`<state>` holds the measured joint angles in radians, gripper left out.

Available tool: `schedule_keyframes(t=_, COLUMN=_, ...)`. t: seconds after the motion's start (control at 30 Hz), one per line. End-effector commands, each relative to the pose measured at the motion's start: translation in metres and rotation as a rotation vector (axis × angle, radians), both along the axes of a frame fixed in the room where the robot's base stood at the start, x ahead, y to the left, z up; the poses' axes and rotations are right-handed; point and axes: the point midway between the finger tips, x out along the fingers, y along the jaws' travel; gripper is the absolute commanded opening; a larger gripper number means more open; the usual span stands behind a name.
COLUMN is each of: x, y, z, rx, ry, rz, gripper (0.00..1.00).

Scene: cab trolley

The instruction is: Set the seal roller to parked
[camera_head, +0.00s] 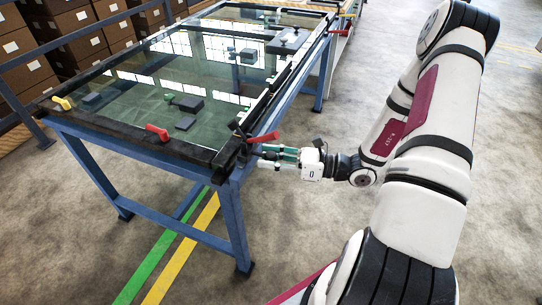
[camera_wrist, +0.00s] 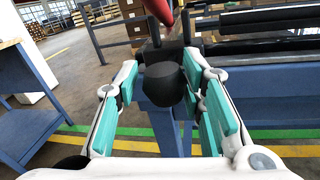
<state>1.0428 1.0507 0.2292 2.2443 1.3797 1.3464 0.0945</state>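The blue-framed trolley (camera_head: 175,155) carries a glass pane in a black surround. I cannot tell for certain which part is the seal roller. A black faceted knob (camera_wrist: 163,86) sits between and just beyond my fingertips in the wrist view, with a red piece (camera_wrist: 161,12) above it. In the head view a red lever (camera_head: 263,137) stands at the trolley's near right corner. My gripper (camera_head: 266,152) is beside that corner, just below the lever. In the wrist view my gripper (camera_wrist: 160,76) is open, its teal pads on either side of the knob; contact is not clear.
Another red lever (camera_head: 157,132) and a yellow lever (camera_head: 61,103) are on the near edge. Dark blocks (camera_head: 185,123) lie on the glass. Stacked cartons (camera_head: 80,45) stand behind a blue rail at left.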

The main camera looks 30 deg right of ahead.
Motion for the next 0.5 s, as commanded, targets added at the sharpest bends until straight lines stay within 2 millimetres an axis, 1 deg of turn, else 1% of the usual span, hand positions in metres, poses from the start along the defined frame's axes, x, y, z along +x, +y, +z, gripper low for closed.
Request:
schedule_keyframes(t=0.03, x=-0.002, y=0.003, z=0.0, rx=0.005, ry=0.004, rz=0.006, gripper=0.48)
schedule_keyframes(t=0.07, x=-0.002, y=0.003, z=0.0, rx=0.005, ry=0.004, rz=0.005, gripper=0.51)
schedule_keyframes(t=0.33, x=0.0, y=0.001, z=0.0, rx=0.002, ry=0.001, rz=0.002, gripper=0.51)
schedule_keyframes(t=0.5, x=-0.006, y=-0.009, z=0.0, rx=0.001, ry=-0.001, rz=-0.002, gripper=0.51)
